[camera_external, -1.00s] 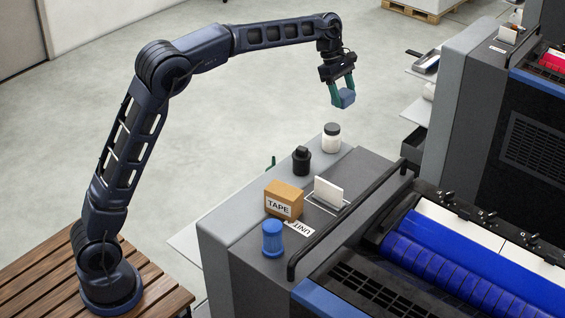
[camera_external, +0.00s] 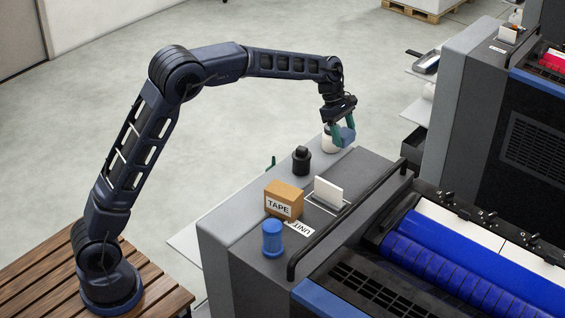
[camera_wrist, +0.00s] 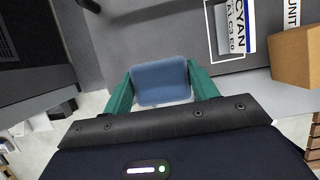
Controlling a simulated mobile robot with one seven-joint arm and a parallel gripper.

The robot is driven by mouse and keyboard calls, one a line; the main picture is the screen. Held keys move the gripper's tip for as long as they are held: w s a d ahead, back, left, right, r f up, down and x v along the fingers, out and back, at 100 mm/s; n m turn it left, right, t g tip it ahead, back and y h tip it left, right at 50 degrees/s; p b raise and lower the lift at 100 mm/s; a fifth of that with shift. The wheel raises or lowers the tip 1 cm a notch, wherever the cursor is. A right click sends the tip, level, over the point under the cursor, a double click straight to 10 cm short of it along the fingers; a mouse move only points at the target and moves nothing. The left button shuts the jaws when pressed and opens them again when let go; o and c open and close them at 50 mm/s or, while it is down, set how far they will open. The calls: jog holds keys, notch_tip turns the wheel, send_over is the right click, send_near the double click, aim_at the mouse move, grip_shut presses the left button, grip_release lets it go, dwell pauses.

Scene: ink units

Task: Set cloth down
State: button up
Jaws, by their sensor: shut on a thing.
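The cloth is a small folded blue block (camera_external: 347,136). My gripper (camera_external: 341,130) is shut on it, with one green finger on each side. In the wrist view the cloth (camera_wrist: 162,82) sits between both green fingertips and covers part of what lies below. In the external view my gripper is over the far end of the grey top of the ink unit (camera_external: 345,165), in front of a white jar (camera_external: 328,144) that it partly hides. I cannot tell whether the cloth touches the top.
A black bottle (camera_external: 301,159), a cardboard box marked TAPE (camera_external: 284,199), a blue cylinder (camera_external: 272,238) and a white card (camera_external: 328,192) stand nearer on the unit's top. A black rail (camera_external: 345,222) runs along its right side.

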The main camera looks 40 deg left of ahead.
notch_tip(320, 180, down, 11)
jog(key=shift+f, duration=0.15)
dwell(0.4)
jog(key=shift+f, duration=0.15)
jog(key=o, duration=0.9)
jog(key=shift+o, duration=0.2)
